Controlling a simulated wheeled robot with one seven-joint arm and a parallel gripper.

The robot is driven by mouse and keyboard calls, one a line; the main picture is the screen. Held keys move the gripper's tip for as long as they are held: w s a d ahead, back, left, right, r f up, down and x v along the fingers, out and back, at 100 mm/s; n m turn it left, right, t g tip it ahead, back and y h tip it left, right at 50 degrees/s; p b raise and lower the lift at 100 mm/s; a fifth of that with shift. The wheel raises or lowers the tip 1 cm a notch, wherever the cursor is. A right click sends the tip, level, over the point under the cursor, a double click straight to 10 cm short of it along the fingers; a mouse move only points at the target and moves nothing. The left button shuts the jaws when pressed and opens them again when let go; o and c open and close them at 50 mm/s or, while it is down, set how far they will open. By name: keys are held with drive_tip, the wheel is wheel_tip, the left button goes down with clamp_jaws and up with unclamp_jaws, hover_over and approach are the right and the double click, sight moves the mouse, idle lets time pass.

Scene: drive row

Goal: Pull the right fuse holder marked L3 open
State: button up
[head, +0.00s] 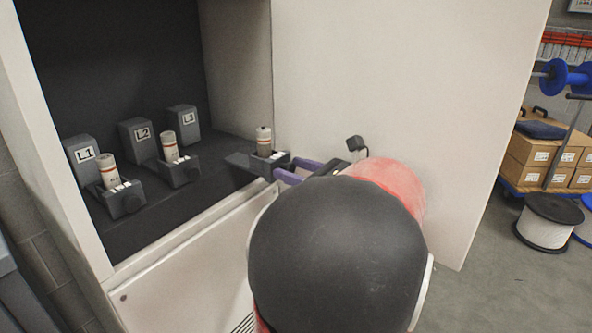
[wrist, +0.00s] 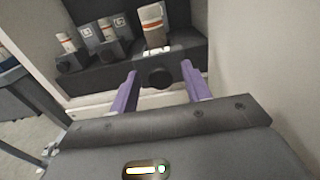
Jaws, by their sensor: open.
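The right fuse holder's grey housing marked L3 (head: 183,119) stands at the back right of the cabinet. Its dark drawer (head: 240,160) sits well out from the housing, farther than the other two drawers, with a white fuse (head: 264,141) upright on it. In the wrist view the fuse (wrist: 152,24) stands above a round dark knob (wrist: 158,77) on the drawer's front. My gripper (wrist: 159,74) is open, with one purple finger on each side of the knob and gaps visible. In the head view, my gripper (head: 297,172) is at the drawer's front; my arm hides the knob.
Holders L1 (head: 84,155) and L2 (head: 136,139) stand to the left, their drawers out with fuses upright. A pale cabinet door or panel (head: 390,90) rises close on the right. Boxes (head: 545,155) and a cable spool (head: 547,222) are farther right.

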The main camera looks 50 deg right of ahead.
drive_tip(key=s, duration=0.7)
drive_tip(key=shift+s+d+b, duration=0.3)
drive_tip(key=shift+s, duration=0.1)
